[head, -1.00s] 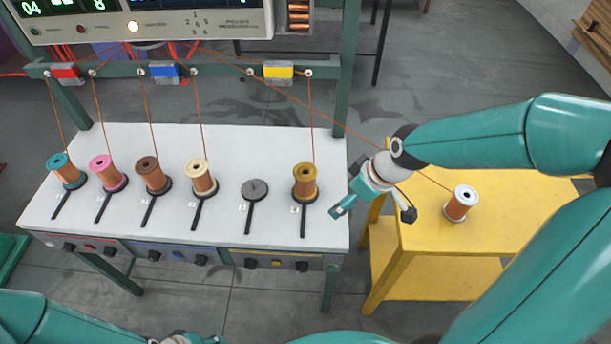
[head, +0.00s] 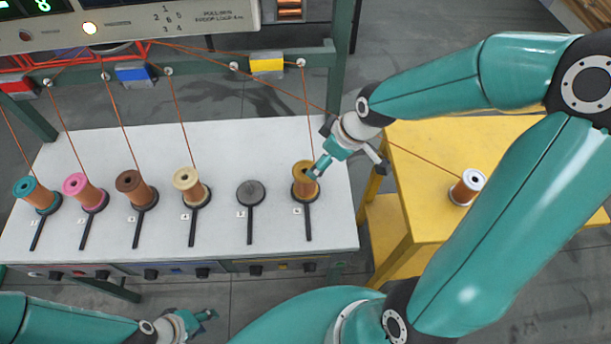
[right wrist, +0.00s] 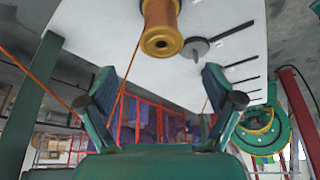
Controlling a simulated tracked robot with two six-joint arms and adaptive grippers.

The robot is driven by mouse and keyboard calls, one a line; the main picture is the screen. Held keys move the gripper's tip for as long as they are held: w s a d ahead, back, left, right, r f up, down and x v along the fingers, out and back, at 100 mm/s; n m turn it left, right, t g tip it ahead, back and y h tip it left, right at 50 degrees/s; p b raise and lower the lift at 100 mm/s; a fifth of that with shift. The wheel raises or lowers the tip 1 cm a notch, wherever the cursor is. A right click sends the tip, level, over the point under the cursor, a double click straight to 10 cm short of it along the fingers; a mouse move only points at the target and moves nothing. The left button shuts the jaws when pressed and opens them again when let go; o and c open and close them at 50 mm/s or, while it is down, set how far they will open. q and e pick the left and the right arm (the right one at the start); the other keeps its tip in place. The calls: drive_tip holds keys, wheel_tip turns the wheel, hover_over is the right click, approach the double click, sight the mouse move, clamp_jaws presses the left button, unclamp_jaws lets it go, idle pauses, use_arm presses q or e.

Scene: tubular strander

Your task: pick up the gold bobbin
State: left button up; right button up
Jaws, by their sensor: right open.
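The gold bobbin (head: 304,181), wound with copper wire, stands on the rightmost spindle of the white table. In the right wrist view the gold bobbin (right wrist: 161,30) is at the top centre, beyond the fingers. My right gripper (head: 350,168) is open beside the bobbin at the table's right edge. One finger overlaps the bobbin's upper right in the head view; contact cannot be told. The right wrist view shows the open right gripper (right wrist: 160,90) with nothing between its fingers. My left gripper (head: 207,315) is low at the bottom left, away from the bobbins; its jaw state is unclear.
Teal (head: 35,192), pink (head: 85,190), brown (head: 134,188) and cream (head: 190,186) bobbins stand to the left. An empty dark spindle (head: 250,192) is beside the gold one. A white-topped bobbin (head: 468,186) stands on the yellow table (head: 430,215). Thin wires run overhead.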

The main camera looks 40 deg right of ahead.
sight(306, 180)
drive_tip(key=x, duration=0.6)
drive_tip(key=shift+b, duration=0.3)
drive_tip(key=shift+w+a+f, duration=0.1)
drive_tip(key=shift+w+f, duration=0.05)
drive_tip(key=shift+f, duration=0.35)
drive_tip(key=shift+b+x, duration=1.45)
drive_tip(key=shift+x, duration=1.2)
drive_tip(key=shift+a, duration=0.1)
drive_tip(key=c, duration=1.6)
drive_tip(key=shift+r, duration=0.1)
clamp_jaws()
drive_tip(key=shift+r, duration=0.15)
